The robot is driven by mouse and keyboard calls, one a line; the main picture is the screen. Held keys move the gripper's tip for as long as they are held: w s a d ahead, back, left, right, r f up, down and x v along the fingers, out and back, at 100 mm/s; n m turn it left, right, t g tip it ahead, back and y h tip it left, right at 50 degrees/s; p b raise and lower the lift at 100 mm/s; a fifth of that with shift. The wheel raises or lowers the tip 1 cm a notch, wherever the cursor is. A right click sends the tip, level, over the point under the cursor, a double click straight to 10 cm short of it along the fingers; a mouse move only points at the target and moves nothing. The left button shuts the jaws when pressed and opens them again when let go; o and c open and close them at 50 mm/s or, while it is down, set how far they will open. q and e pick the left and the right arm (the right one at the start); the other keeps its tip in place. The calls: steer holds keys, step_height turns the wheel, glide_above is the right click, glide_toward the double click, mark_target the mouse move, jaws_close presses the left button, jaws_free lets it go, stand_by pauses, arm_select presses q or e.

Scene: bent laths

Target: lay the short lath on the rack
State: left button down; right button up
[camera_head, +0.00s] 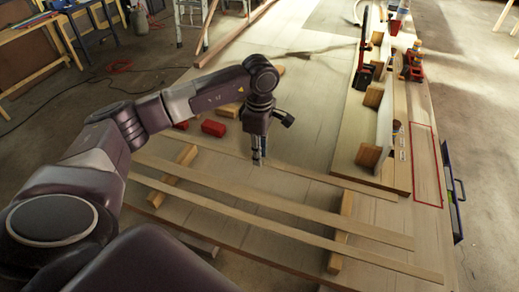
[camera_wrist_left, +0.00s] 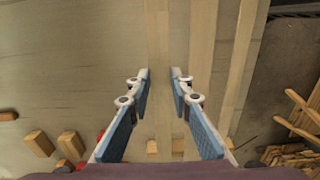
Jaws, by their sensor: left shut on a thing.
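The short lath (camera_head: 310,173) is a thin pale strip, the farthest of three laths running across the table. My left gripper (camera_head: 258,163) points down over its middle and is shut on it. In the left wrist view the lath (camera_wrist_left: 158,60) runs between the two blue-padded fingers (camera_wrist_left: 161,75). Two wooden bars, apparently the rack, lie crosswise under the nearer laths: a left bar (camera_head: 186,154) and a right bar (camera_head: 346,203). I cannot tell whether the short lath touches them. My right gripper is out of view.
Two longer laths, one (camera_head: 300,207) and a nearer one (camera_head: 300,235), lie across the bars. Red blocks (camera_head: 213,128) lie behind the gripper. A red-outlined area (camera_head: 426,165) is clear.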

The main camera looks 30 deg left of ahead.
arm_select(q)
step_height(320, 180, down, 7)
steer(key=b, duration=0.4)
steer(key=shift+r+p, duration=1.3)
steer(key=shift+r, duration=1.2)
steer(key=shift+f, duration=0.15)
steer(key=shift+d+f+b, duration=0.1)
steer(key=shift+f+b, duration=2)
steer(key=shift+f, duration=0.3)
steer(key=shift+f+b, duration=0.3)
steer(key=shift+b, duration=0.05)
steer(key=c, duration=1.5)
jaws_free()
steer(key=shift+r, duration=0.15)
steer(key=shift+r+p, duration=1.75)
steer(key=shift+r, duration=1.1)
